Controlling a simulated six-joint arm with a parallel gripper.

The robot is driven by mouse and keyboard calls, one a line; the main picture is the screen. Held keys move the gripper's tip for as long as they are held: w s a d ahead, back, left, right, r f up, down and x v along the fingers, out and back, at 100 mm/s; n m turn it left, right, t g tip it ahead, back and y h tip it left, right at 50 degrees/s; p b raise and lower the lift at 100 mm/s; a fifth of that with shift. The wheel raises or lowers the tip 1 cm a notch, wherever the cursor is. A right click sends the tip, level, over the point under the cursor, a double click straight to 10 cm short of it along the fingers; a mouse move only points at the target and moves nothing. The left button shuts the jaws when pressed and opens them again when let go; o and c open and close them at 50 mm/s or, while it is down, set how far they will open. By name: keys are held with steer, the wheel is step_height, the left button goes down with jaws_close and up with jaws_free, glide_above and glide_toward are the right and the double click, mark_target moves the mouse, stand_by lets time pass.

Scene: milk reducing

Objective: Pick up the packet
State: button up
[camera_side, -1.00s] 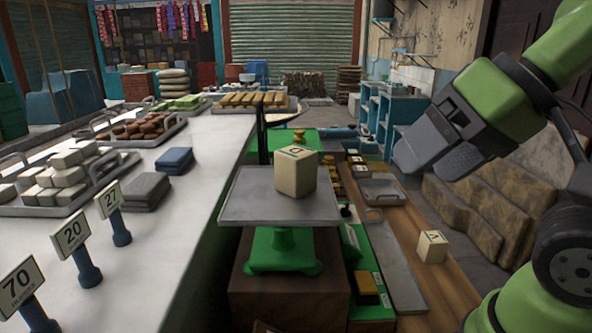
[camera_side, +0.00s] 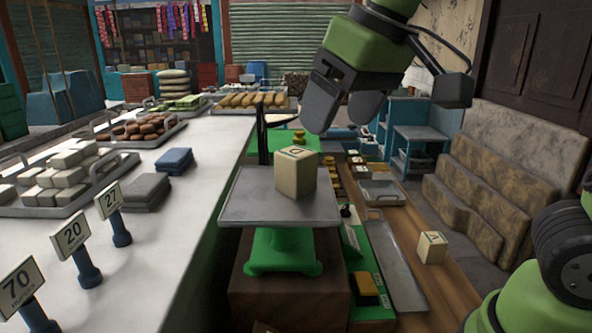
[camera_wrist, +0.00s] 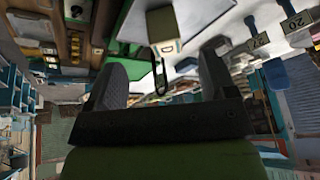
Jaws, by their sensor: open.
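A cream, box-shaped packet (camera_side: 296,174) stands upright on the grey pan (camera_side: 250,200) of a green scale. A second cream packet (camera_side: 432,247) with a letter on it stands on the wooden shelf at the lower right. My gripper (camera_side: 322,118) is open and empty, above and a little to the right of the packet on the pan, apart from it. In the wrist view, my gripper's two fingers (camera_wrist: 162,85) show spread apart, and a packet (camera_wrist: 163,28) appears beyond and between their tips.
A white counter (camera_side: 190,215) on the left carries trays of goods, folded cloths (camera_side: 146,192) and price signs (camera_side: 73,236). An empty metal tray (camera_side: 393,265) lies right of the scale. A stepped stone block (camera_side: 500,190) is at the right.

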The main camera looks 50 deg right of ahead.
mark_target(301, 153)
steer(key=shift+n+h, duration=0.3)
steer(key=x, duration=0.3)
steer(key=w+x, duration=0.1)
steer(key=x, duration=0.3)
steer(key=w+r+x, duration=0.1)
steer(key=x, duration=0.3)
steer(key=shift+w+a+f, duration=0.1)
steer(key=shift+a+f, duration=0.05)
steer(key=shift+a, duration=0.2)
steer(key=c, duration=1.1)
step_height(301, 153, up, 10)
steer(key=shift+r, duration=0.1)
